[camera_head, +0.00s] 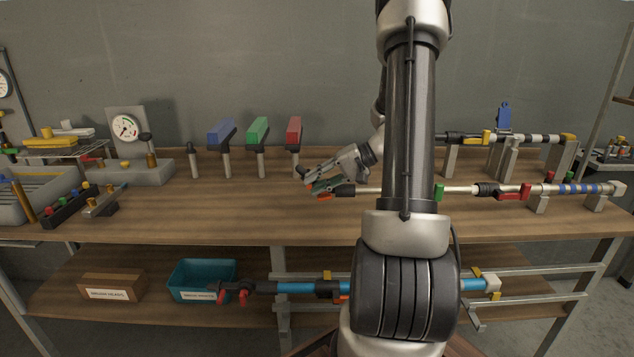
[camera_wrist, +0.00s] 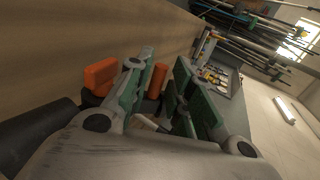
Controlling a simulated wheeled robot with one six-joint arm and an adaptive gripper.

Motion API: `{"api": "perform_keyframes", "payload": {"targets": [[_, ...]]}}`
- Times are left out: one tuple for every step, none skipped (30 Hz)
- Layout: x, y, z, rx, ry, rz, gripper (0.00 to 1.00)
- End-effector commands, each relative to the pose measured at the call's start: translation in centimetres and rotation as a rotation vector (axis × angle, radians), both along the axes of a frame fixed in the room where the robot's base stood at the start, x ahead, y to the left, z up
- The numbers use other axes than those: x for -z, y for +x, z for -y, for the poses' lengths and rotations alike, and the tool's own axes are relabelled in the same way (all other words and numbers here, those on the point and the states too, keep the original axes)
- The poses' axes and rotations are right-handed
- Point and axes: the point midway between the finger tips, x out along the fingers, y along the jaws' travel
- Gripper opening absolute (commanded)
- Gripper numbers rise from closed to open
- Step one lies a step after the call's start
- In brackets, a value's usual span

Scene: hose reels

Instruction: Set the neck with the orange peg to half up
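My gripper (camera_head: 312,182) reaches down and left to the left end of a pale rod on the bench top. In the wrist view an upright orange peg (camera_wrist: 158,80) shows between the two green-padded fingers (camera_wrist: 160,95). The fingers stand apart with a gap; I cannot tell whether either touches the peg. An orange block (camera_wrist: 100,75) sits left of the fingers on a dark part (camera_wrist: 92,99). In the head view orange (camera_head: 323,196) shows just below the fingertips. The neck's own tilt is mostly hidden by the gripper.
The pale rod (camera_head: 460,190) runs right behind my arm, with a red part (camera_head: 513,192). Blue, green and red T-shaped pieces (camera_head: 257,131) stand behind left. A blue rod (camera_head: 297,287) with red end parts lies below, beside a teal bin (camera_head: 202,274).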

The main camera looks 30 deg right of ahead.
Motion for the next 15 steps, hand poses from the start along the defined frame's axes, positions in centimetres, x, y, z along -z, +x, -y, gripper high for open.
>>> {"api": "perform_keyframes", "payload": {"targets": [[0.0,0.0,0.0,0.0,0.0,0.0,0.35],[0.0,0.0,0.0,0.0,0.0,0.0,0.35],[0.0,0.0,0.0,0.0,0.0,0.0,0.35],[0.0,0.0,0.0,0.0,0.0,0.0,0.35],[0.0,0.0,0.0,0.001,0.0,0.0,0.35],[0.0,0.0,0.0,0.001,0.0,0.0,0.35],[0.0,0.0,0.0,0.001,0.0,0.0,0.35],[0.0,0.0,0.0,0.001,0.0,0.0,0.35],[0.0,0.0,0.0,0.001,0.0,0.0,0.35],[0.0,0.0,0.1,0.001,0.0,0.0,0.35],[-0.1,-0.1,0.2,0.001,0.0,0.0,0.35],[-0.2,-0.2,0.4,0.002,-0.001,0.0,0.35],[-0.4,-0.3,0.6,0.003,-0.002,0.001,0.35],[-0.6,-0.5,0.9,0.003,-0.002,0.001,0.35],[-0.9,-0.8,1.4,0.003,-0.002,0.001,0.35]]}}
